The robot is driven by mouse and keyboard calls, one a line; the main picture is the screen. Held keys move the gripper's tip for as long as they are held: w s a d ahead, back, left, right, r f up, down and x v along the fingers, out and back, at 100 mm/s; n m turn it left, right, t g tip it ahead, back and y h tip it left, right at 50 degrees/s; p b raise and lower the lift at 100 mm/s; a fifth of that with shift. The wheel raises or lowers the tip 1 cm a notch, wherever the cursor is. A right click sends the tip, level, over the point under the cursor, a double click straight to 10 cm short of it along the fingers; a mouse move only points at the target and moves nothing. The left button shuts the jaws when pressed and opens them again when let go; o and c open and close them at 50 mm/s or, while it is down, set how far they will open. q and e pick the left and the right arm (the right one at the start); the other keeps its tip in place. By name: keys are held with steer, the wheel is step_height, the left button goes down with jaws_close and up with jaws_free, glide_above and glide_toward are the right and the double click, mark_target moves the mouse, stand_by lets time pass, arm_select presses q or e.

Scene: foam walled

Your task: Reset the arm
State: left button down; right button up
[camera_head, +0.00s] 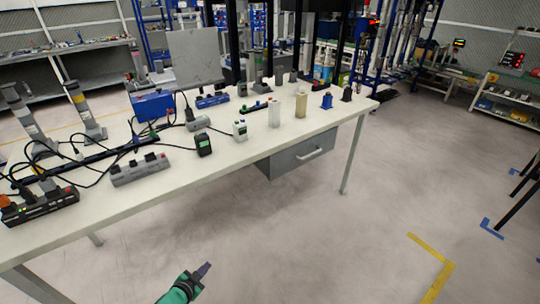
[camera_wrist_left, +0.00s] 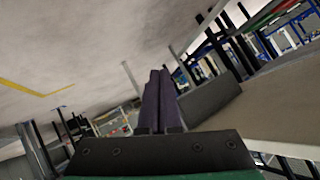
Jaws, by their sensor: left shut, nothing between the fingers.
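My left gripper (camera_head: 204,270) shows at the bottom of the head view, green with dark purple-grey fingers. It is over the open floor in front of the white table (camera_head: 225,165), apart from it. In the left wrist view its two fingers (camera_wrist_left: 158,88) lie side by side, shut, with nothing held between them. My right gripper is not in either view.
The table holds power strips (camera_head: 140,170), cables, a blue box (camera_head: 153,106), small bottles and devices. A grey drawer (camera_head: 298,155) hangs under it. Yellow tape (camera_head: 434,262) marks the floor at right. The floor in front is clear.

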arm_select(q)
steer(key=s+a+f+n+g+y, duration=0.1)
steer(key=s+f, duration=0.4)
steer(key=s, duration=0.8)
steer(key=s+a+f+n+g+y+p, duration=0.1)
steer(key=s+f+n+g, duration=0.2)
steer(key=s, duration=1)
steer(key=s+a+f+n+g, duration=0.1)
steer(key=s+f+n+g, duration=0.1)
steer(key=s+f+g, duration=0.4)
steer(key=s+f, duration=0.3)
steer(key=s, duration=0.4)
steer(key=shift+a+f+y+p, duration=0.2)
steer(key=shift+y+p, duration=0.1)
steer(key=shift+y, duration=0.1)
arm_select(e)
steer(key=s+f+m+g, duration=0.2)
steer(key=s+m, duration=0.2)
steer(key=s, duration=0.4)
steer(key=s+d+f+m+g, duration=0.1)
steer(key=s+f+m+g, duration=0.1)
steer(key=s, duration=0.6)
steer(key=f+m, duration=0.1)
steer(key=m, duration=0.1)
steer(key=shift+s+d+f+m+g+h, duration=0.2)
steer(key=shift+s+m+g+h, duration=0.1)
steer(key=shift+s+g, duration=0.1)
